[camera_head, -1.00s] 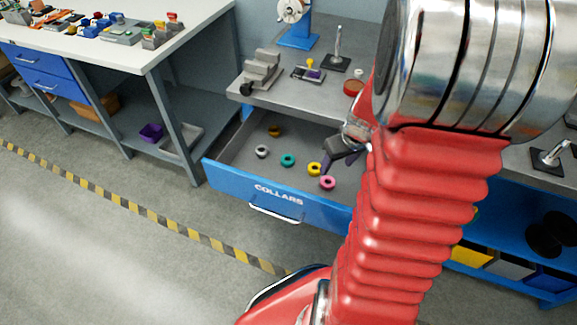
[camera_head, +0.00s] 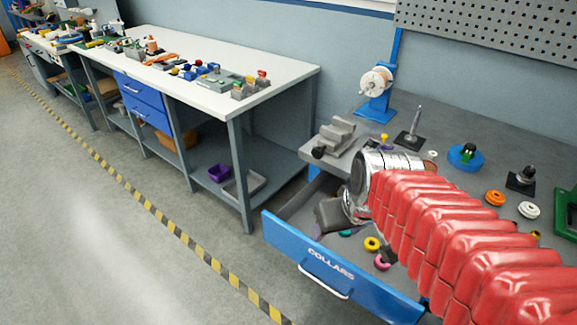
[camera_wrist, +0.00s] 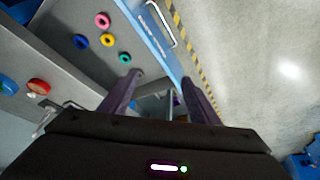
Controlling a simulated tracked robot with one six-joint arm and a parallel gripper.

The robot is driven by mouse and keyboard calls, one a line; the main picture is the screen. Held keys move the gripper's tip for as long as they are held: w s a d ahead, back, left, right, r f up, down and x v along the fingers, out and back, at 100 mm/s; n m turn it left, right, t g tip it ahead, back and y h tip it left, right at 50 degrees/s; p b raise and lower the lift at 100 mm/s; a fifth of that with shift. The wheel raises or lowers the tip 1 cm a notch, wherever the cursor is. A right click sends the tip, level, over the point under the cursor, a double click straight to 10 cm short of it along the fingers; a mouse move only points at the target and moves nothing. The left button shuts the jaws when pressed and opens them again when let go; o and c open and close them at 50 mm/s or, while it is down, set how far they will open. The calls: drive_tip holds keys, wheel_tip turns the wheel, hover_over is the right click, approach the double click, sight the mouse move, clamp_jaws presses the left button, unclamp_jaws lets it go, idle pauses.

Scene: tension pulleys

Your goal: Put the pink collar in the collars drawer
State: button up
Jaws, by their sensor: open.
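The pink collar (camera_head: 382,262) lies inside the open blue collars drawer (camera_head: 330,266), near its front panel, and is partly covered by my arm. It also shows clear in the wrist view (camera_wrist: 102,20), at the top. The yellow collar (camera_head: 371,243) and the teal collar (camera_head: 345,232) lie next to it in the drawer. My gripper (camera_wrist: 161,84) is open, with no object visible between its fingers. In the head view it is over the left part of the drawer, left of the pink collar and apart from it.
The grey workbench (camera_head: 450,130) stands above the drawer with a grey vise-like block (camera_head: 335,136), a blue disc (camera_head: 464,158), an orange ring (camera_head: 495,198) and upright posts. A white table (camera_head: 200,60) is at left. The striped floor line (camera_head: 190,240) borders open floor.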

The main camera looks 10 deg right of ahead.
drive_tip(key=s+a+r, duration=0.3)
drive_tip(key=s+a, duration=0.2)
drive_tip(key=shift+r+t, duration=0.4)
drive_tip(key=shift+c, duration=0.5)
idle(0.6)
